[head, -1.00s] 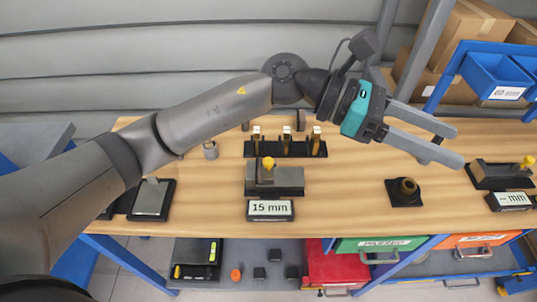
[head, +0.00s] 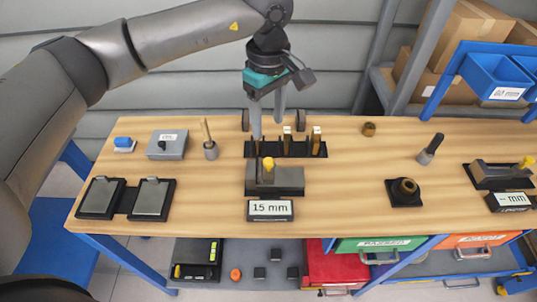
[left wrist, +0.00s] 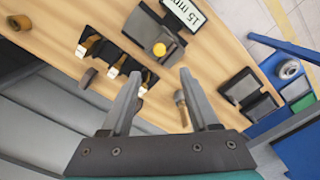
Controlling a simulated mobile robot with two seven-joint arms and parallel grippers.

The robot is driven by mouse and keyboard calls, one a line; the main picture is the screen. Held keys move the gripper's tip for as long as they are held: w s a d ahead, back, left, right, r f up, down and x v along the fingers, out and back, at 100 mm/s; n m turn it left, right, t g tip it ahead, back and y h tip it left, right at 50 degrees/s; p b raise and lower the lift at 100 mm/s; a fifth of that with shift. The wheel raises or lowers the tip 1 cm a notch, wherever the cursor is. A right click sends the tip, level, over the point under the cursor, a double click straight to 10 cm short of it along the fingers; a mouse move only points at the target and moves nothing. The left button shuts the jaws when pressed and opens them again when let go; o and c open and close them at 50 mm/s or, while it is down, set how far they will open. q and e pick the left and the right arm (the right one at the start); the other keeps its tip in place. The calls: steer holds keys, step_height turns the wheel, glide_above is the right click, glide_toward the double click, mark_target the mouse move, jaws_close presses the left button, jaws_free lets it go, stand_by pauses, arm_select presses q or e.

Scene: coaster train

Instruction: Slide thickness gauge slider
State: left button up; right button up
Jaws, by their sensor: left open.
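A dark grey gauge block (head: 288,181) with a yellow knob (head: 268,163) sits at the middle of the bench, behind a display reading "15 mm" (head: 270,209). A second similar gauge (head: 490,177), also with a yellow knob (head: 527,162), stands at the right edge behind a display reading "-- mm" (head: 511,201). My left gripper (head: 268,126) is open and empty, pointing down behind the middle gauge near the black rack. In the left wrist view the yellow knob (left wrist: 159,49) shows beyond the open fingers (left wrist: 160,72). My right gripper is not in view.
The black rack (head: 302,152) holds several upright gold-and-white pieces. Two dark plates (head: 150,199) and a grey box (head: 166,146) lie left. A dark holder with a ring (head: 405,190) and a dark-handled tool (head: 430,150) stand right. Bench between gauge and ring holder is clear.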

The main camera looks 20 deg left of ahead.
mark_target(269, 160)
arm_select(q)
step_height(269, 160, down, 12)
steer(key=shift+r, duration=0.1)
steer(key=shift+c, duration=0.2)
jaws_close()
stand_by(0.4)
stand_by(1.0)
